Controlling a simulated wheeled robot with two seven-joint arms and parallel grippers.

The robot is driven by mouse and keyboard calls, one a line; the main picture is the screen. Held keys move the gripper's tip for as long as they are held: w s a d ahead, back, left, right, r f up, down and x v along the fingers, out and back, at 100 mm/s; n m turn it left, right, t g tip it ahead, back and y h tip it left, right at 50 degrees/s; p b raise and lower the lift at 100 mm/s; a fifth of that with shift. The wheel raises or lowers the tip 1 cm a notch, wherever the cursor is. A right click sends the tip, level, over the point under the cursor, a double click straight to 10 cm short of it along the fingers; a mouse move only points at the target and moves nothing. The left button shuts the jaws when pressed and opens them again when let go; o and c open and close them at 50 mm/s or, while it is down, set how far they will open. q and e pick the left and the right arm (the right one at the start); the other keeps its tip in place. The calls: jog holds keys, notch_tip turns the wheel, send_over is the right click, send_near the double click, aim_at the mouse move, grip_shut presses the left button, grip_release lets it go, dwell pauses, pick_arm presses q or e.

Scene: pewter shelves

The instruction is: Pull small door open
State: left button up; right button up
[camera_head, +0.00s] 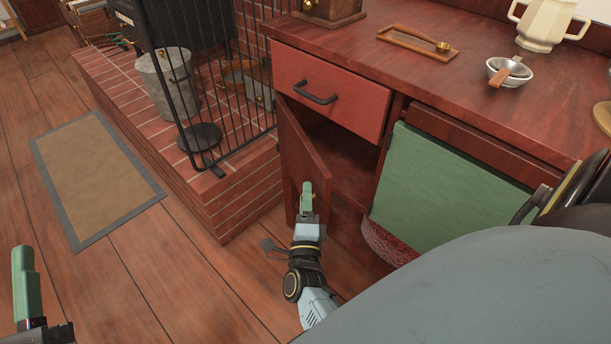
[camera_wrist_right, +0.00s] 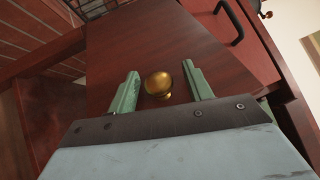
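The small dark red wooden door (camera_head: 295,143) of the cabinet, below the drawer, stands partly open. It is hinged at the left, and the dark inside of the cabinet shows to its right. In the right wrist view the door (camera_wrist_right: 140,40) fills the middle, with a round brass knob (camera_wrist_right: 158,84). My right gripper (camera_head: 307,190) is at the door; in the wrist view its two green fingers (camera_wrist_right: 161,86) are apart, one on each side of the knob, with visible gaps. My left gripper (camera_head: 24,285) shows at the lower left edge, away from the cabinet; its opening cannot be judged.
A red drawer (camera_head: 330,88) with a black handle is above the door. A brick hearth (camera_head: 235,190) with a black metal guard (camera_head: 225,80) stands left of it. A green cloth (camera_head: 445,190) hangs to the right. Wooden floor (camera_head: 180,270) is clear in front.

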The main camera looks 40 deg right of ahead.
jog(key=shift+f, duration=0.1)
jog(key=shift+s+a, duration=0.25)
pick_arm(q)
jog(key=f+g, duration=0.1)
jog(key=f, duration=0.1)
jog(key=f+g+y+p, duration=0.1)
jog(key=w+f+g, duration=0.1)
jog(key=f, duration=0.1)
jog(key=shift+w+a+f+g, duration=0.1)
jog(key=shift+a+f+g, duration=0.2)
jog(key=shift+a+g, duration=0.1)
pick_arm(e)
jog(key=v, duration=0.7)
jog(key=shift+d, duration=0.1)
jog(key=shift+c, duration=0.4)
